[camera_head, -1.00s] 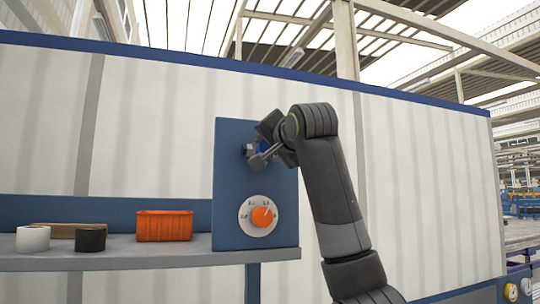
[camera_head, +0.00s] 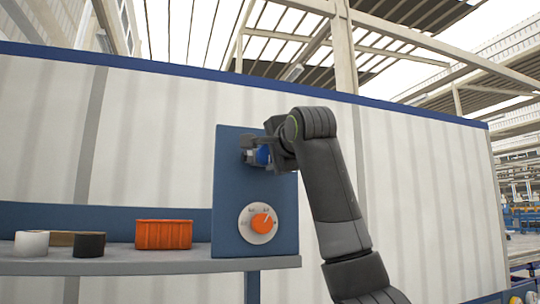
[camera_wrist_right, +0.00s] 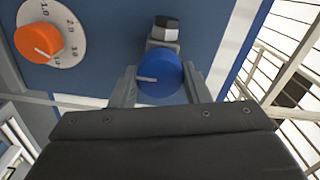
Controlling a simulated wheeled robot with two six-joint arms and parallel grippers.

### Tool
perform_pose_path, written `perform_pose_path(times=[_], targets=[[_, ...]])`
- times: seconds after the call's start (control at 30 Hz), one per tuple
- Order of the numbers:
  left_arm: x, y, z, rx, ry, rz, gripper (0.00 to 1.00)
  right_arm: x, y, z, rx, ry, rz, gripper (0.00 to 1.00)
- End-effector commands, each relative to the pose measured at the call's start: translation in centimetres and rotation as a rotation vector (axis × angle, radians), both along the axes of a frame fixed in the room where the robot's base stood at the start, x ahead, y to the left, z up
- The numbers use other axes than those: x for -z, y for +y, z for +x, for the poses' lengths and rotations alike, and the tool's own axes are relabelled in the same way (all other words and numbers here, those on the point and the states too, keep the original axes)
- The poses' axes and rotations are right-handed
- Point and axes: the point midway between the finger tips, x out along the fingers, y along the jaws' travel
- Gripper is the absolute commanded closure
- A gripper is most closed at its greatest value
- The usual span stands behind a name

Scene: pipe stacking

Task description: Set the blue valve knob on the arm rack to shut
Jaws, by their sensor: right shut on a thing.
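The blue valve knob (camera_wrist_right: 161,78) sits on the blue panel of the rack (camera_head: 227,195). In the right wrist view it lies between the two fingers of my right gripper (camera_wrist_right: 158,86), with a pale pointer mark toward the left finger. My right gripper is shut on the knob. In the head view the knob (camera_head: 263,155) is partly hidden by the gripper (camera_head: 256,156) at the upper part of the panel. My left gripper is not in view.
An orange dial (camera_head: 258,223) with a numbered white plate is below the knob. The shelf (camera_head: 130,262) on the left holds an orange bin (camera_head: 164,234), a white roll (camera_head: 32,243) and a black roll (camera_head: 90,244). A pale wall stands behind.

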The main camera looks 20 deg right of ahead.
Motion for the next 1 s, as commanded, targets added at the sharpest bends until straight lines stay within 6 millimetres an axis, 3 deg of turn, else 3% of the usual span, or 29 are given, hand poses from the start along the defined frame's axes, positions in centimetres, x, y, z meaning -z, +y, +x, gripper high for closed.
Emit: perform_pose_path(times=[0.3, 0.33, 0.5, 0.83, 1.0], targets=[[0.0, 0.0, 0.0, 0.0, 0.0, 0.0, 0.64, 0.0, 0.0, 0.0, 0.0, 0.001, 0.005, 0.8], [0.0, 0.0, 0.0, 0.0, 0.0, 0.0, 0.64, 0.0, 0.0, 0.0, 0.0, 0.001, 0.005, 0.56], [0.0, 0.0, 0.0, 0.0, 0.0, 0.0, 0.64, 0.0, 0.0, 0.0, 0.0, 0.001, 0.003, 0.36], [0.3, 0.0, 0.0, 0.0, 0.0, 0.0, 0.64, 0.1, 0.0, -0.2, 0.0, 0.0, 0.002, 0.36], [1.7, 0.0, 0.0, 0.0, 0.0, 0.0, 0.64, 0.4, -0.1, -2.1, 0.0, -0.002, 0.002, 0.36]])
